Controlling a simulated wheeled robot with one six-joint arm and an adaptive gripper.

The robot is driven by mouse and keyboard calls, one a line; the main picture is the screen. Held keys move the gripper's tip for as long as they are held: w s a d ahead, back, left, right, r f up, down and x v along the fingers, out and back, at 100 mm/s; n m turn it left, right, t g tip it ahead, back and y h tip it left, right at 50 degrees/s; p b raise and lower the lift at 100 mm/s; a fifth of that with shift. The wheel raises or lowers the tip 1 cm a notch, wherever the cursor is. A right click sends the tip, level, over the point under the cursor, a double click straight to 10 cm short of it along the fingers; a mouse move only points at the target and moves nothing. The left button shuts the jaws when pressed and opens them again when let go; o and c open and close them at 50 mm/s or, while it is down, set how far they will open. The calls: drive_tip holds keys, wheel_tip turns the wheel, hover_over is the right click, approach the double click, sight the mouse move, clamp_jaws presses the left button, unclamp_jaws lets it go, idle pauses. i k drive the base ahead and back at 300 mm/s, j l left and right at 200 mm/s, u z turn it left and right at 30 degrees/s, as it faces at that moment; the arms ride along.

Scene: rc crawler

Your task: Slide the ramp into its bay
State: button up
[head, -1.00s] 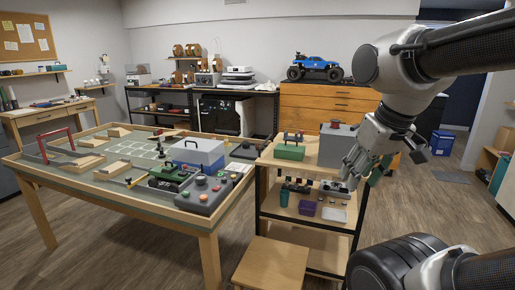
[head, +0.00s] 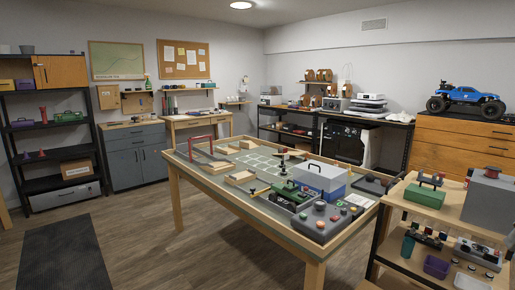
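The large wooden table (head: 175,195) holds a course with a gridded mat (head: 262,162). Several pale wooden pieces lie on it: one near the front edge (head: 240,178), one further left (head: 217,167) and one at the far side (head: 247,144). I cannot tell which of them is the ramp, and I cannot make out its bay. A red gate frame (head: 199,144) stands at the table's left end. My gripper is not in view.
A grey control box with buttons (head: 318,222), a green device (head: 290,193) and a white-and-blue case (head: 320,178) crowd the table's right end. A loaded cart (head: 395,262) stands right of it. The floor (head: 150,240) left of the table is open, with a dark mat (head: 63,255).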

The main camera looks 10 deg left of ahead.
sight(253, 143)
drive_tip(key=u, duration=0.95)
drive_tip(key=i+j+u, duration=0.15)
drive_tip(key=u, duration=0.3)
drive_tip(key=i+j+u, duration=0.15)
drive_tip(key=u, duration=0.3)
drive_tip(key=i+j+u, duration=0.1)
drive_tip(key=u, duration=0.35)
drive_tip(key=i+l+z, duration=0.25)
drive_tip(key=i, duration=0.85)
drive_tip(key=i+j+z, duration=0.25)
drive_tip(key=i, duration=0.9)
drive_tip(key=i+z, duration=0.15)
drive_tip(key=i, duration=0.6)
drive_tip(key=i+z, duration=0.15)
drive_tip(key=i, duration=0.65)
drive_tip(key=i+j+z, duration=0.1)
drive_tip(key=i, duration=0.65)
drive_tip(key=i+l+u, duration=0.1)
drive_tip(key=i, duration=1.95)
drive_tip(key=i+z, duration=0.3)
drive_tip(key=i, duration=0.2)
drive_tip(key=i+j+z, duration=0.15)
drive_tip(key=i+z, duration=0.15)
drive_tip(key=i, duration=0.25)
drive_tip(key=i+l+z, duration=0.15)
drive_tip(key=z, duration=0.3)
drive_tip(key=i+z, duration=0.5)
drive_tip(key=i+j+z, duration=0.1)
drive_tip(key=z, duration=0.35)
drive_tip(key=i, duration=0.05)
